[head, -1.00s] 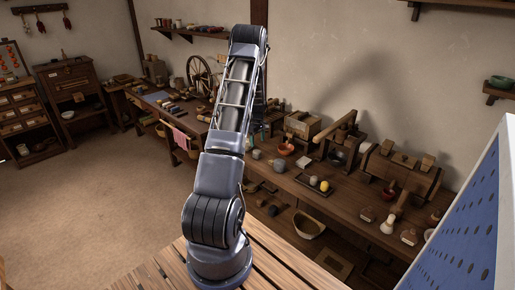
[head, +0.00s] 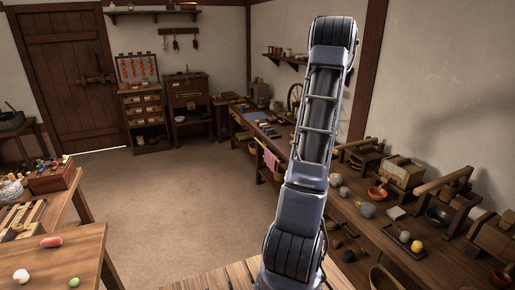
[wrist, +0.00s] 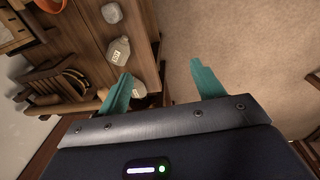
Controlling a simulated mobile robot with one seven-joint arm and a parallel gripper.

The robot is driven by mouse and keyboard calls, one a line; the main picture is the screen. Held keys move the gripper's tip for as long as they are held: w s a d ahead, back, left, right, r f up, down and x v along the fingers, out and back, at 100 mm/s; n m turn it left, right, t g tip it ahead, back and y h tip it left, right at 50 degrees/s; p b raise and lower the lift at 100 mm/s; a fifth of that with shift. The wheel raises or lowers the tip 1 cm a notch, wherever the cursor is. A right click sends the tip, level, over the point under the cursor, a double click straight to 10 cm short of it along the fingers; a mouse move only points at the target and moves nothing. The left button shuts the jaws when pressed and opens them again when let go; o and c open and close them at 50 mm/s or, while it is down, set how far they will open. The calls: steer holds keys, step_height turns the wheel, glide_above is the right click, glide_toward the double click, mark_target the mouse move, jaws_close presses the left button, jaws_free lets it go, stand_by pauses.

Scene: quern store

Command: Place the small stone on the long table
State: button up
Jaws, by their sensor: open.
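My gripper (wrist: 163,82) is open, with two teal fingers apart and nothing seen between them. In the head view my arm rises in the middle and my gripper does not show. A long dark table (head: 362,232) runs along the right wall. On it are small rounded grey things, such as one stone-like piece (head: 367,210) and another (head: 335,180); I cannot tell which is the small stone. The wrist view shows a pale rounded piece (wrist: 112,12) and a grey labelled piece (wrist: 118,50) on a wooden top, left of my fingers.
An orange bowl (head: 377,194) and a yellow ball (head: 417,246) are on the long table. At lower left, a wooden table (head: 60,262) holds a white round thing (head: 21,276), a pink one (head: 52,241) and a green one (head: 74,282). The floor (head: 180,200) between is clear.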

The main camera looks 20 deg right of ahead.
steer(key=s+a+r+t, duration=0.1)
steer(key=s+a+r, duration=0.1)
steer(key=a+r, duration=0.55)
steer(key=s+a+r, duration=0.1)
steer(key=a+r, duration=0.4)
steer(key=a, duration=0.6)
steer(key=s+a+r+t, duration=0.1)
steer(key=s+a+r, duration=0.1)
steer(key=a+r, duration=0.55)
steer(key=s+a+t, duration=0.2)
steer(key=s+a, duration=1.8)
steer(key=a, duration=0.1)
steer(key=shift+s+a+r+y, duration=0.15)
steer(key=shift+s+r+y, duration=0.15)
steer(key=shift+r+y, duration=0.1)
